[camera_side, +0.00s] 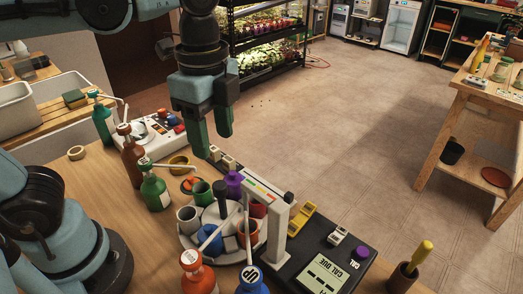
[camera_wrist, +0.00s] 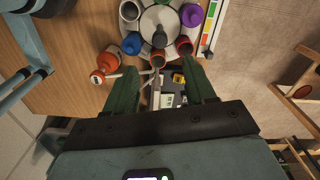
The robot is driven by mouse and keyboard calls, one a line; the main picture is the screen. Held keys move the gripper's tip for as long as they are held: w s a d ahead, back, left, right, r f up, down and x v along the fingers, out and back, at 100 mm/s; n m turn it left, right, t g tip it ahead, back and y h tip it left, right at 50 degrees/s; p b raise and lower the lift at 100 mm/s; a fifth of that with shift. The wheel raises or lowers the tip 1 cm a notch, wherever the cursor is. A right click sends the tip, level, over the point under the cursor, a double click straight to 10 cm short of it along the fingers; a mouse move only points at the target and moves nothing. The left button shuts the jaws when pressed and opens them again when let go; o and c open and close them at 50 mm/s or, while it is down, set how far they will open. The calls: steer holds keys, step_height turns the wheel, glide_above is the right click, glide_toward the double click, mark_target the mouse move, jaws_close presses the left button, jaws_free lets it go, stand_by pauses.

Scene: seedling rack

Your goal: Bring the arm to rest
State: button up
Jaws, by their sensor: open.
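My gripper (camera_side: 211,143) hangs from the arm with its green fingers pointing down, above the back part of the wooden bench (camera_side: 110,184). The fingers are apart with nothing between them. In the wrist view my gripper (camera_wrist: 164,80) also shows two spread green fingers, with the bench items beyond them. The fingertips look clear of everything below in the side view. My arm is raised and extended from its base at the left.
A round carousel (camera_side: 190,248) of coloured pots stands on the bench below. Around it are a green bottle (camera_side: 154,192), an orange bottle (camera_side: 199,275), a white upright post (camera_side: 276,228) and a black meter (camera_side: 327,272). A lit plant rack (camera_side: 262,35) stands behind; open floor lies right.

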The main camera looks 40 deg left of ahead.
steer(key=shift+r, duration=0.6)
steer(key=w+a+f+n+t, duration=0.3)
steer(key=a+f+n+t, duration=0.4)
steer(key=n, duration=0.8)
steer(key=shift+w+a+f, duration=0.15)
steer(key=shift+a+f, duration=0.6)
steer(key=shift+a, duration=0.25)
